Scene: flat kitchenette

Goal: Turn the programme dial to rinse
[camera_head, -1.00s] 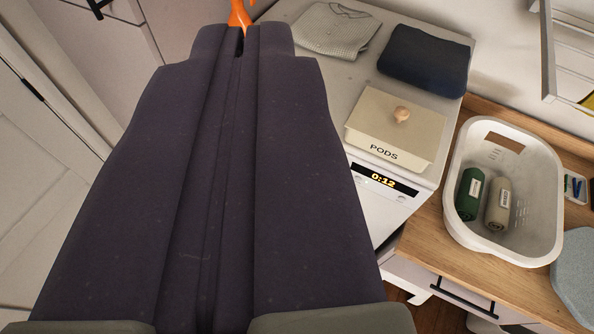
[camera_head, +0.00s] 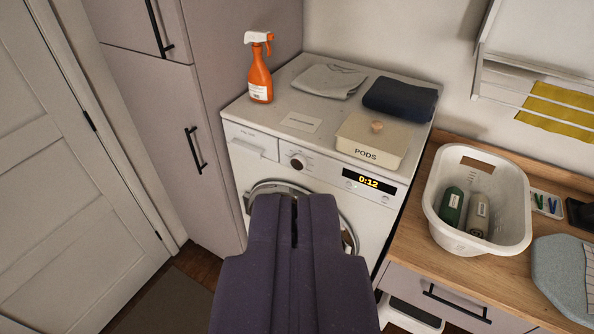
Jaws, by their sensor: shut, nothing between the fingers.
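The washing machine (camera_head: 233,145) stands ahead, its front and top in view. The programme dial (camera_head: 298,162) is a small dark round knob on the front panel, left of the lit display (camera_head: 368,182) reading 0:12. Its pointer setting is too small to read. My gripper (camera_head: 294,200) is shut and empty. It shows below the dial, in front of the round door (camera_head: 262,188), and hides much of that door. In the picture it does not overlap the dial.
On the machine's top are an orange spray bottle (camera_head: 260,75), a grey folded cloth (camera_head: 328,80), a navy folded cloth (camera_head: 400,98) and a PODS box (camera_head: 371,141). A white basket (camera_head: 511,205) with two bottles stands on the wooden counter at right. A tall cabinet (camera_head: 160,110) borders the left.

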